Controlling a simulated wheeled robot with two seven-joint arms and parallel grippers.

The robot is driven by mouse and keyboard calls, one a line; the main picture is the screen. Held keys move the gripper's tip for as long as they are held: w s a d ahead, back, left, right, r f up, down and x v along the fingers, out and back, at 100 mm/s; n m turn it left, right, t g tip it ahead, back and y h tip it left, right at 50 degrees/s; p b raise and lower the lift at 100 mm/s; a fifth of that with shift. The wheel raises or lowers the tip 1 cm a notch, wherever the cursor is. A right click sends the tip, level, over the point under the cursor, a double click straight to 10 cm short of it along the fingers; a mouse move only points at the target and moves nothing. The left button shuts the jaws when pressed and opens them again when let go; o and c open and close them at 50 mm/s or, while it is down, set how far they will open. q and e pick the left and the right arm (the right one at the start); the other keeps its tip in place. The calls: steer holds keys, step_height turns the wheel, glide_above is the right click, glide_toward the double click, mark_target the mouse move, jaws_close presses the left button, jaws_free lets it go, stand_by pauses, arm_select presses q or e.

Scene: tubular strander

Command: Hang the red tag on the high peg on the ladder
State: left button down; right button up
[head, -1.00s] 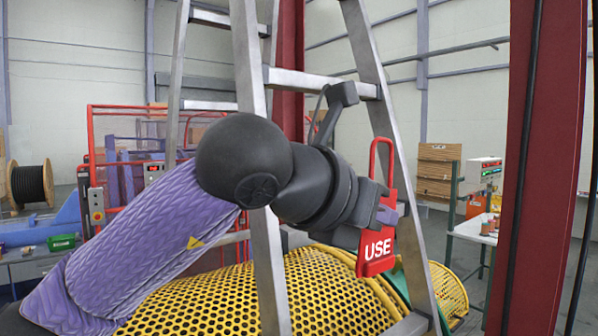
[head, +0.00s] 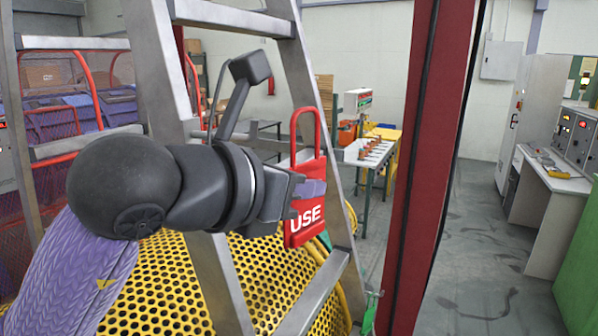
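The red tag (head: 302,236) has a tall loop at its top and the white letters USE on its face. My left gripper (head: 308,188) is shut on the tag just below the loop and holds it upright, in front of the ladder's right rail. The silver ladder (head: 209,270) stands behind my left arm, and my wrist covers part of its left rail. No peg can be made out on the part of the ladder in view. My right gripper is not in view.
A dark red column (head: 428,170) stands right of the ladder. A yellow perforated guard (head: 270,283) lies low behind the rungs. A table (head: 352,153) with small spools stands farther back. Open grey floor (head: 470,250) lies to the right, before a control desk (head: 555,180).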

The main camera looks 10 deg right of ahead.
arm_select(q)
steer(key=shift+w, duration=0.1)
steer(key=shift+w+a, duration=0.15)
steer(key=shift+a, duration=0.05)
steer(key=w+a+f, duration=0.2)
steer(key=w+a, duration=0.2)
steer(key=a, duration=0.2)
steer(key=shift+w+a+f+b, duration=0.35)
steer(key=shift+b, duration=0.1)
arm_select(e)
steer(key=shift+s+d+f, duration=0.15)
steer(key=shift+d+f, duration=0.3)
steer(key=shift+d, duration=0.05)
